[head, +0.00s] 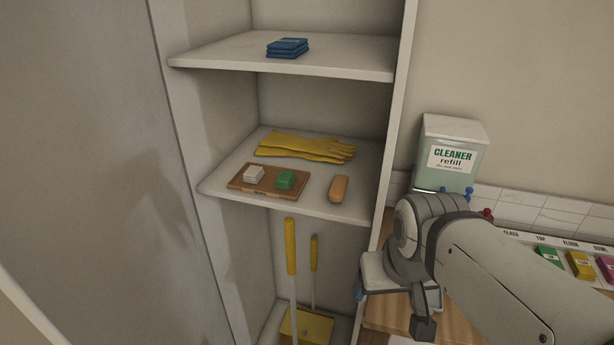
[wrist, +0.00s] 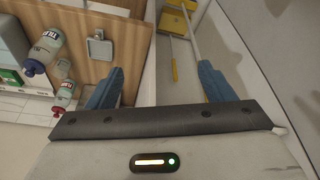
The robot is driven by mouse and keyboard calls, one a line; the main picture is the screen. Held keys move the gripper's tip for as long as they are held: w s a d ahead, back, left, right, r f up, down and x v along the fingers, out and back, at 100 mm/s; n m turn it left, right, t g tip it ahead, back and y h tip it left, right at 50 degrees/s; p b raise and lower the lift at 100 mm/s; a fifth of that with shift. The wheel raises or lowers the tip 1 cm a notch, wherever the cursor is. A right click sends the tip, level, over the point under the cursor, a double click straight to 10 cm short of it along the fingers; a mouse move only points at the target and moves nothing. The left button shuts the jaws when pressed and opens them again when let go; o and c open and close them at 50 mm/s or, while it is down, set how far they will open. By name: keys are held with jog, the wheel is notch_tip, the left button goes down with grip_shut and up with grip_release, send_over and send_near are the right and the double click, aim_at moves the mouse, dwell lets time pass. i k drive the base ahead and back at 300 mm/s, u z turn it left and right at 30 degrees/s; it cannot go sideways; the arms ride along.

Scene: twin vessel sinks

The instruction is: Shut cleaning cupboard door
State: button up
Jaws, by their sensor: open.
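The cleaning cupboard (head: 185,110) stands open in the head view, its shelves in plain sight. A large plain grey panel (head: 90,150) fills the left side and looks like its door swung open, though I cannot be sure. My gripper shows in the wrist view (wrist: 160,85) with its two blue fingers apart and nothing between them. In the head view my arm is at the lower right, by the cupboard's right side wall and away from the grey panel. Most of the gripper is hidden there. No door handle is clearly visible.
The shelves hold blue cloths (head: 287,48), yellow gloves (head: 305,147), a wooden tray (head: 240,184) and a brush (head: 338,189). A yellow-handled broom (head: 291,245) and dustpan (head: 318,325) stand below. A cleaner refill container (head: 450,150) and colored blocks (head: 580,265) are at right.

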aim_at(102, 243)
jog(key=u, duration=0.75)
jog(key=k, duration=1.15)
jog(key=u, duration=0.45)
jog(key=i, duration=0.5)
